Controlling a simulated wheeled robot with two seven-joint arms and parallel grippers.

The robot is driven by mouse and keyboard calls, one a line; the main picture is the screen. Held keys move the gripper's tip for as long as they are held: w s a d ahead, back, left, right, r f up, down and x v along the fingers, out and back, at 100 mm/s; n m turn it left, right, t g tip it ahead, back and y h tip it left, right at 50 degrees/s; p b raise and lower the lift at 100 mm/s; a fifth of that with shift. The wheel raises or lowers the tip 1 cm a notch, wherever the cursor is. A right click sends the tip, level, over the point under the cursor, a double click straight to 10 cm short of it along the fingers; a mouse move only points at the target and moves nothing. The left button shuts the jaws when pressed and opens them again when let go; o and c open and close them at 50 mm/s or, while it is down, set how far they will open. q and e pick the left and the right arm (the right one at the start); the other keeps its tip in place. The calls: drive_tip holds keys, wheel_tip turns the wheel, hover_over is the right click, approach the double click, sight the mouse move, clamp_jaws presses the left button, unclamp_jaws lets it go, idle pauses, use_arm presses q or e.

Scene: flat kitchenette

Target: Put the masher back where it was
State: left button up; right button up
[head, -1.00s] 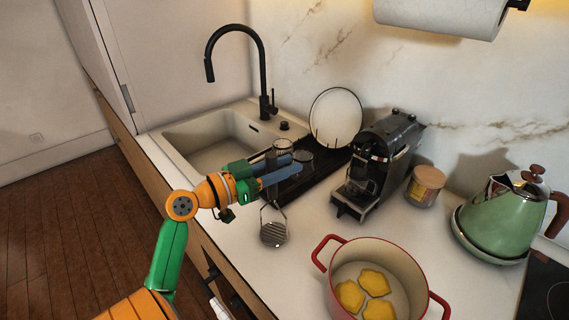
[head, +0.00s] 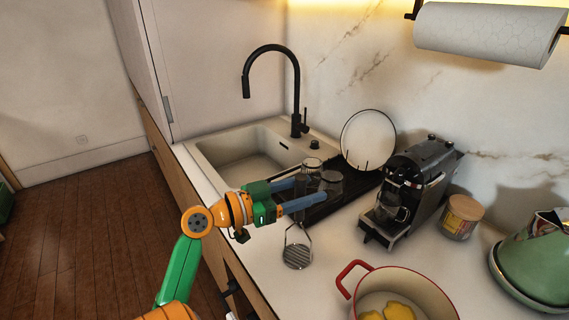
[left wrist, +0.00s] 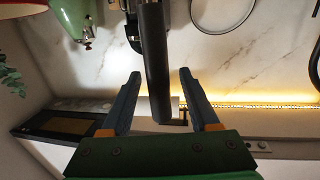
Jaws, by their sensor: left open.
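The masher stands upright on the counter, with its slotted metal head (head: 297,256) below my left gripper (head: 316,189) in the head view. Its wire neck rises to the fingers, which largely hide the handle there. In the left wrist view the dark handle (left wrist: 154,65) lies between the two spread fingers of my left gripper (left wrist: 159,73), with a gap visible on both sides. The left gripper is open around the handle. My right gripper is not in view.
A dark drying tray (head: 345,201) with glasses (head: 330,184) and a white plate (head: 368,139) is just behind the fingers. The sink (head: 215,150) is further back. A coffee machine (head: 425,180) and red pot (head: 349,279) stand right. Counter between masher and pot is clear.

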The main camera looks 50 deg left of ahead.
use_arm(q)
drive_tip(key=b+v, duration=0.2)
drive_tip(key=v, duration=0.7)
drive_tip(key=shift+s+b, duration=0.4)
drive_tip(key=shift+f, duration=0.1)
